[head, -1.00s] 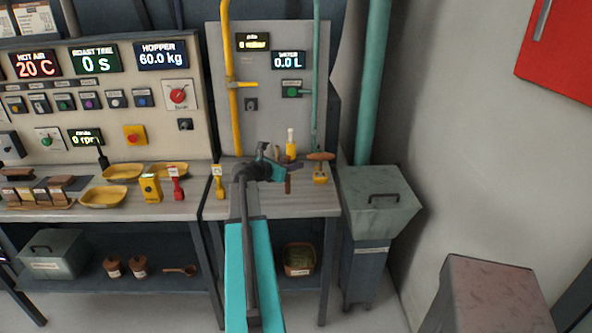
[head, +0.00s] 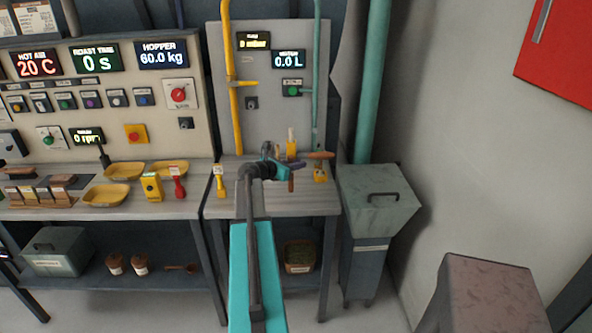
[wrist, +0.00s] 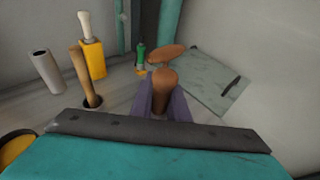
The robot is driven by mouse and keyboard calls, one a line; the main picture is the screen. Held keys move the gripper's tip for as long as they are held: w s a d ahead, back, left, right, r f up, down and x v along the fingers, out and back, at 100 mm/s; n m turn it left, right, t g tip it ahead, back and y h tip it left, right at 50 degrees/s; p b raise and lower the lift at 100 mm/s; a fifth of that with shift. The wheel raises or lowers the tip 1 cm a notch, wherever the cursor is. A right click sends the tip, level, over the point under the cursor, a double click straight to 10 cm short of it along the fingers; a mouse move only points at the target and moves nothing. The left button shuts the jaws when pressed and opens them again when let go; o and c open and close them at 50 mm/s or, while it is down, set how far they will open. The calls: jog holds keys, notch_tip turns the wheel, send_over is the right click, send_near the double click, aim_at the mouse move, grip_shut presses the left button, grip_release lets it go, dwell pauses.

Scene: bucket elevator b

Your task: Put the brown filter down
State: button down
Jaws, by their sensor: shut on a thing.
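My gripper (head: 294,168) is over the right part of the bench, in front of the grey panel. In the wrist view my gripper (wrist: 162,108) has its purple fingers shut on the rounded brown end of the brown filter (wrist: 164,82). A flat brown oval (wrist: 166,53) shows just beyond that end; I cannot tell for sure whether it is joined to it. In the head view a brown shape (head: 319,155) shows at the gripper's right. The fingers hide the filter's lower part, so I cannot see whether it touches the bench.
The grey bench top (head: 234,209) is bare at the front. In the wrist view a yellow block (wrist: 92,60), a brown rod (wrist: 84,72), a grey cylinder (wrist: 46,72) and a green-topped tool (wrist: 141,52) stand close by. A lidded grey bin (head: 380,205) is at the right.

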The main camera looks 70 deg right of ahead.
jog(key=shift+f, duration=0.95)
jog(key=shift+f, duration=0.1)
jog(key=c, duration=1.7)
grip_release()
jog(key=b+v, duration=0.2)
jog(key=v, duration=1)
jog(key=shift+b, duration=0.3)
